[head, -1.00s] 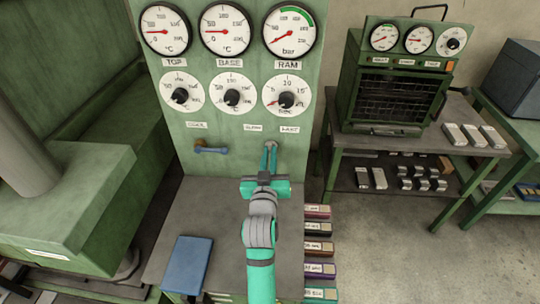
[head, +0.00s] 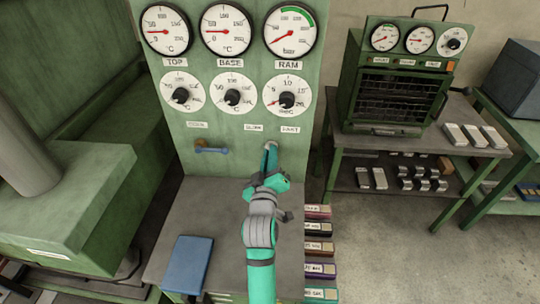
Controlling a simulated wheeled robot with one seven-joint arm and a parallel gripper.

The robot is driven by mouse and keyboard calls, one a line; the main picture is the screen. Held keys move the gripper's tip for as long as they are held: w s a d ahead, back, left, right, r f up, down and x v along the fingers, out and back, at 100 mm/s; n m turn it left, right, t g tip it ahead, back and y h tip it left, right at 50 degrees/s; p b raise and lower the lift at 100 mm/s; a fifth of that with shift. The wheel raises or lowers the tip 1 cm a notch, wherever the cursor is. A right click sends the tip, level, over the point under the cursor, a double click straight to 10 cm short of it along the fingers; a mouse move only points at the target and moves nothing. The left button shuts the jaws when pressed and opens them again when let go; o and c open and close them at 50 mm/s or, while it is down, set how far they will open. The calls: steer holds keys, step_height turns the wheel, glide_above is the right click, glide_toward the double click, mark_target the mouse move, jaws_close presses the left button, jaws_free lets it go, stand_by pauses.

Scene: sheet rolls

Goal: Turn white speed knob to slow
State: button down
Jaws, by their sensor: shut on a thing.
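The white speed knob (head: 270,145) is on the green panel (head: 228,155), below and between the small SLOW (head: 253,128) and FAST (head: 290,129) labels. Only its pale top edge shows; my fingers hide the rest, so I cannot tell where it points. My gripper (head: 270,151) reaches up to the panel in the head view and is shut on the knob. Its teal fingers appear nearly edge-on, with the hand rolled.
A blue-handled lever (head: 211,150) sits left of the knob under the COOL label (head: 196,125). Three black dial knobs and gauges are above. A blue book-like block (head: 187,265) lies on the grey bench top (head: 225,215).

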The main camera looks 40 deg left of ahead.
stand_by(0.3)
steer(key=c, duration=1.8)
jaws_free()
steer(key=shift+s, duration=0.1)
steer(key=shift+c, duration=0.2)
steer(key=v, duration=1)
steer(key=shift+s+d, duration=0.2)
steer(key=shift+s, duration=0.1)
